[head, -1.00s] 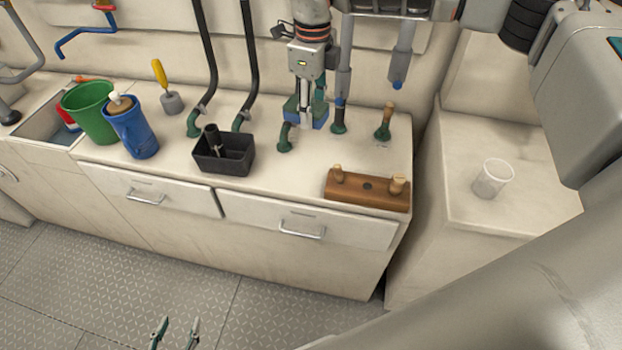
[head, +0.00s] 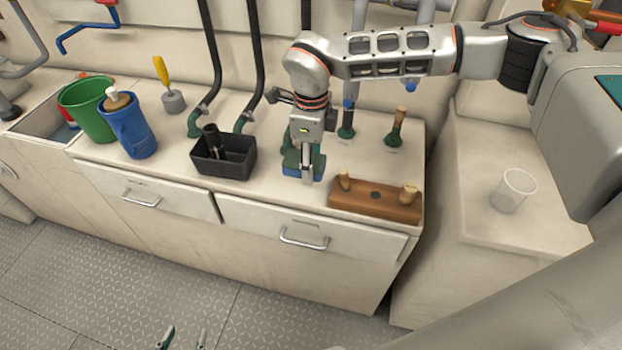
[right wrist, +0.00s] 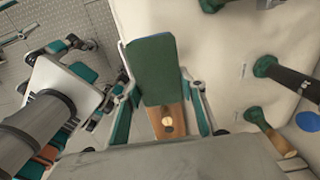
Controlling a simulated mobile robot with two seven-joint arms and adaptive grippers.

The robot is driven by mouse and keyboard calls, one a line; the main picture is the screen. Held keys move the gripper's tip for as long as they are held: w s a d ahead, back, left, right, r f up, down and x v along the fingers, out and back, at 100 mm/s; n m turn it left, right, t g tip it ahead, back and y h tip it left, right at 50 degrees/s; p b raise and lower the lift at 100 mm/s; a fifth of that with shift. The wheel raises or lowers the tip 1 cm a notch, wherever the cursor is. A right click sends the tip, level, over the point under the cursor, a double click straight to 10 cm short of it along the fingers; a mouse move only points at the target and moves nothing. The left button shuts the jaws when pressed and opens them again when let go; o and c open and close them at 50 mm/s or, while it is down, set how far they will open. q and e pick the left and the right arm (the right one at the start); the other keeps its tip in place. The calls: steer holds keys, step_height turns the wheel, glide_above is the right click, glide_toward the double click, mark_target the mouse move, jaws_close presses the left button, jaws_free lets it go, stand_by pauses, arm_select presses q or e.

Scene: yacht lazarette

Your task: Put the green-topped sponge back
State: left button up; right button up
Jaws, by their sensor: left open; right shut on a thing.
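The sponge (head: 291,171), blue below with a green top, is between the fingers of my right gripper (head: 304,172) near the front of the counter in the head view. The right gripper is shut on it. In the right wrist view the sponge's flat green face (right wrist: 153,70) fills the middle, with the gripper fingers (right wrist: 163,108) on both sides. I cannot tell whether the sponge touches the counter. My left gripper (head: 185,337) shows only its fingertips at the bottom edge of the head view, apart and empty, over the floor.
A black bin (head: 224,160) stands left of the sponge, and a wooden block with pegs (head: 375,203) lies to its right. Green-based hose fittings (head: 394,139) rise behind. A blue pitcher (head: 128,128) and green bucket (head: 88,108) stand farther left. A clear cup (head: 513,190) is at right.

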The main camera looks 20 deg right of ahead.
mark_target(311, 188)
step_height(311, 188, down, 2)
steer(key=shift+f, duration=1.95)
steer(key=shift+f, duration=0.1)
steer(key=o, duration=1.1)
steer(key=shift+f, duration=0.1)
steer(key=shift+c, duration=0.2)
step_height(311, 188, up, 12)
steer(key=shift+r, duration=0.2)
